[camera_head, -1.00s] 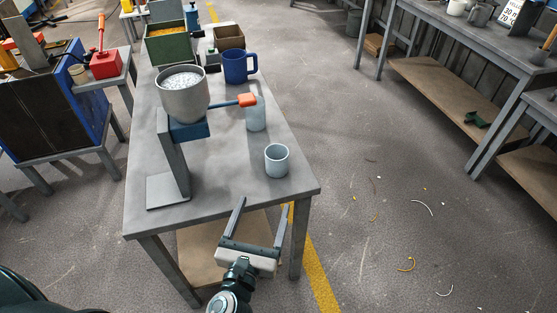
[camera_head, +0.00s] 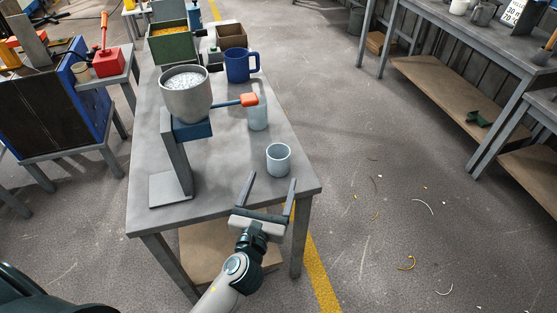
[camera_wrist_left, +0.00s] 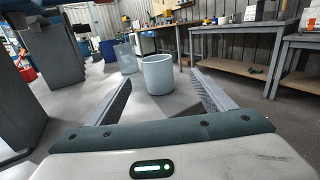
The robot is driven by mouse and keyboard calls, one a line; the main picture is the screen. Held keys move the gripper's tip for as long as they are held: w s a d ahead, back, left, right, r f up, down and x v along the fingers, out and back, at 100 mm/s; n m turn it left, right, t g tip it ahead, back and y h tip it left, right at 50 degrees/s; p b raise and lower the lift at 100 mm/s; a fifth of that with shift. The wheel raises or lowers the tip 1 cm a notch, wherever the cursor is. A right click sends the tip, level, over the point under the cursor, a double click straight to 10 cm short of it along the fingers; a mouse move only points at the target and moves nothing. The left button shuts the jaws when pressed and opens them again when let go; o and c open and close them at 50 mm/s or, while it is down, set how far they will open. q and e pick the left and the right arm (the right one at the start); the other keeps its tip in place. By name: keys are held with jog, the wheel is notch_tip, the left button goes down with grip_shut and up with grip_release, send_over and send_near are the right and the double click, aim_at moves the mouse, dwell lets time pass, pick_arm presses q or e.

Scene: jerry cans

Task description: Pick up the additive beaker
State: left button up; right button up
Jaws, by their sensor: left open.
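A pale blue-grey beaker (camera_head: 278,160) stands upright near the front right corner of the grey table; it also shows in the left wrist view (camera_wrist_left: 158,75). A second pale beaker (camera_head: 258,117) stands behind it, beneath an orange-tipped lever, and shows in the left wrist view (camera_wrist_left: 126,57). Which one is the additive beaker I cannot tell for certain. My left gripper (camera_head: 272,177) is open and empty at the table's front edge. Its fingers point at the nearer beaker, which lies ahead between them, apparently untouched. My right gripper is not in view.
A hopper (camera_head: 187,94) on a metal stand occupies the left of the table (camera_head: 232,190). A blue mug (camera_head: 238,67), a green bin (camera_head: 172,46) and a brown box (camera_head: 230,36) stand farther back. The table's front right is otherwise clear.

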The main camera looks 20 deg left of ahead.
aim_at(275, 166)
pick_arm(q)
jog(key=w, duration=0.4)
jog(key=shift+a, duration=0.15)
jog(key=shift+w, duration=0.25)
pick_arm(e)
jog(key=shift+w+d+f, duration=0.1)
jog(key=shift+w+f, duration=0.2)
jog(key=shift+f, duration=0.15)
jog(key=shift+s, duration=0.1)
pick_arm(q)
jog(key=shift+w+a, duration=0.2)
jog(key=shift+w, duration=0.45)
jog(key=shift+w+a, duration=0.15)
jog(key=shift+w, duration=0.85)
jog(key=shift+w+a, duration=0.1)
jog(key=shift+w, duration=0.85)
jog(key=c, duration=0.9)
jog(key=shift+c, duration=1.2)
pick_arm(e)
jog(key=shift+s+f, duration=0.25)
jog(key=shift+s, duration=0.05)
